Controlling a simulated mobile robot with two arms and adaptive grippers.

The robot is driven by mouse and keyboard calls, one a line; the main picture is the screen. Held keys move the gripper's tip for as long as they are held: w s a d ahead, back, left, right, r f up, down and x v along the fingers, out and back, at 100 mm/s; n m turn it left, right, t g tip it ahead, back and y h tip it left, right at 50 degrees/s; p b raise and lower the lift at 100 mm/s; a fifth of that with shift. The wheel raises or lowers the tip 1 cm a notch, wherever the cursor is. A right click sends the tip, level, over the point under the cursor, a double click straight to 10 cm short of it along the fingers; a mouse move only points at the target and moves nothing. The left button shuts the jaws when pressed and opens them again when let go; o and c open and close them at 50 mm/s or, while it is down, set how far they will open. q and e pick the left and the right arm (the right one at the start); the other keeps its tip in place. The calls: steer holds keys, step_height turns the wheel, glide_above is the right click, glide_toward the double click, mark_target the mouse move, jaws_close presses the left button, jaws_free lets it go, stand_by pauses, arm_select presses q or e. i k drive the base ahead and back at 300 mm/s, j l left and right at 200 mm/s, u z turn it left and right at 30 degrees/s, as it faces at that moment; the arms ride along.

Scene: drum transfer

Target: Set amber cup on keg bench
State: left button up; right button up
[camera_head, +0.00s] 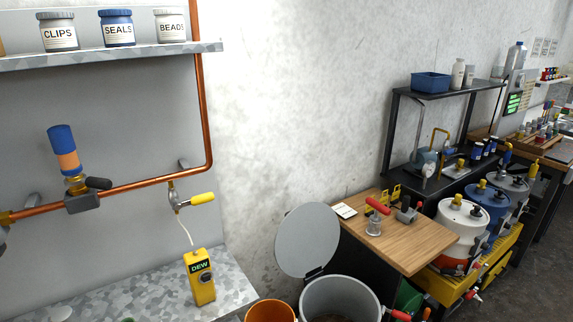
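I cannot identify an amber cup for certain. An orange, open-topped round container (270,312) shows at the bottom edge, cut off by the frame; its size and contents are unclear. No bench is labelled as the keg bench. A wooden-topped bench (418,243) stands right of centre, beside several kegs or drums, among them a white one (456,236) and a blue one (484,206). A small clear or metallic vessel (374,226) and red-handled fittings stand on the wooden top. Neither gripper is in view.
A grey bin (340,295) with its round lid (307,240) raised stands before the wooden bench. A speckled counter (150,292) holds a yellow DEW meter (200,277). A copper pipe (135,187) crosses the wall below a shelf of jars. The wooden top's front part is clear.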

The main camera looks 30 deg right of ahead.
mark_target(413, 245)
steer(key=l, duration=1.65)
steer(key=i+l, duration=0.15)
steer(key=l, duration=3.2)
steer(key=i, duration=0.05)
